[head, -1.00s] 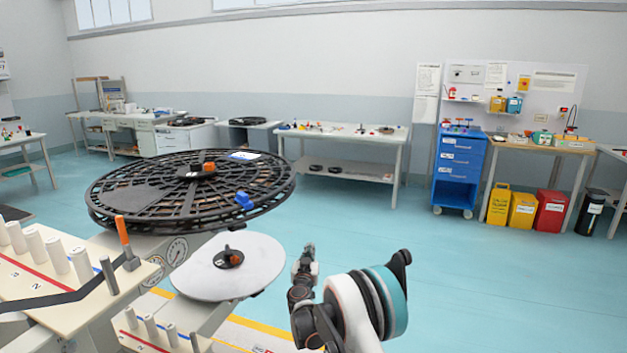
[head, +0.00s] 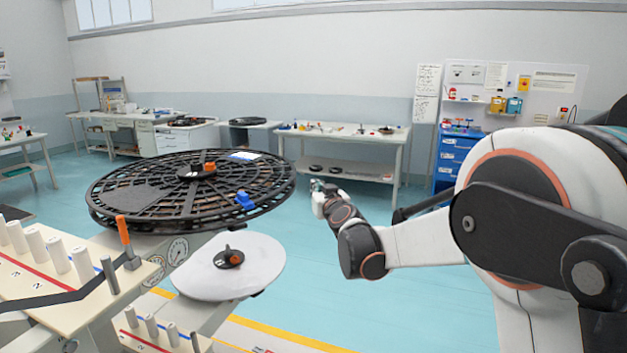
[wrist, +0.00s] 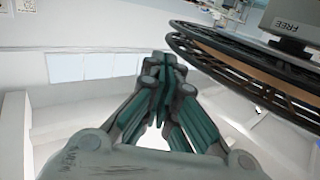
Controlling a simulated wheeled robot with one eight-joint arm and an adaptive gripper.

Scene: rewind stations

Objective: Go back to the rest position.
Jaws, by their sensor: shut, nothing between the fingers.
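My gripper (wrist: 163,75) is shut with its fingertips together and nothing between them in the wrist view. In the head view my arm reaches in from the right, and its end (head: 318,190) is in the air just right of the large black reel. The fingers are too small to make out there. The large black reel (head: 130,212) lies flat at the left, with an orange knob at its centre and a blue clip on it. Its rim also shows at the upper right of the wrist view (wrist: 225,72), apart from my gripper.
A white disc (head: 205,280) with a black and orange hub sits below the reel. A board with white pegs (head: 60,262) stands at the lower left. A bench (head: 345,140) and a blue drawer cart (head: 450,160) stand behind. Open floor (head: 400,310) lies at the lower middle.

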